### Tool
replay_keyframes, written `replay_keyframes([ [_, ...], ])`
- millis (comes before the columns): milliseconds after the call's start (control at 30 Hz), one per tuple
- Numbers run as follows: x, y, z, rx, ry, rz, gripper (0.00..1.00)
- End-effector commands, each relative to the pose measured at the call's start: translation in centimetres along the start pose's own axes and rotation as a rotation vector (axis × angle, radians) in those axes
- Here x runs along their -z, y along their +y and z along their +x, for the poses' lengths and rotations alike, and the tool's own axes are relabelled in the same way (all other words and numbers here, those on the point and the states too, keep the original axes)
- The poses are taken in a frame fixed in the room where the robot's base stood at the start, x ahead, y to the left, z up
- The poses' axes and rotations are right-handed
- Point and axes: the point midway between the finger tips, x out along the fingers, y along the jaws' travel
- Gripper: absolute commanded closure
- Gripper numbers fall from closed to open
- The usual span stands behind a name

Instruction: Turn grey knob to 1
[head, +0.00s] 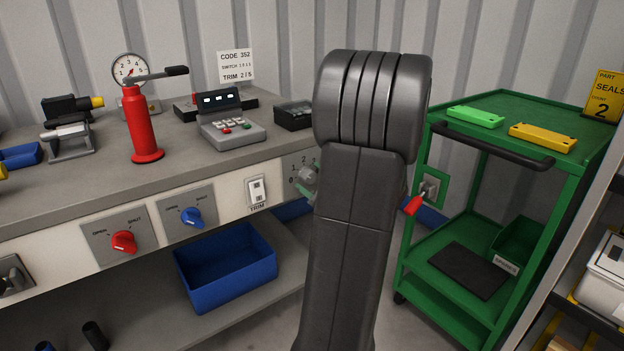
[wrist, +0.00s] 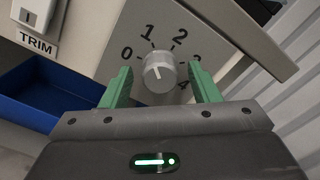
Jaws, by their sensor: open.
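The grey knob (wrist: 159,72) is a round dial on a grey plate (wrist: 122,75) marked 0 to 4, seen in the wrist view. A thin pale line shows on its face, but I cannot tell surely which number it points to. My gripper (wrist: 160,68) is open, with one green finger to the left of the knob and one to the right. Gaps show between the fingers and the knob.
A TRIM switch (head: 257,190) is left of the knob; blue (head: 192,216) and red (head: 124,242) knobs are further left. A blue bin (head: 225,268) lies below. A green cart (head: 480,200) with a red-handled lever (head: 414,204) stands right of my arm.

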Motion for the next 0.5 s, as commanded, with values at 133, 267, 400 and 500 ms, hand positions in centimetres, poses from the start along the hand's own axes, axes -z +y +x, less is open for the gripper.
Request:
replay_keyframes([
  [133,-0.1,-0.2,-2.0,0.003,0.003,0.001,0.45],
  [267,-0.1,-0.3,-4.8,0.004,0.004,0.002,0.45],
  [400,-0.1,-0.3,-7.7,0.005,0.003,0.002,0.45],
  [500,-0.1,-0.2,-9.6,0.004,0.004,0.001,0.45],
])
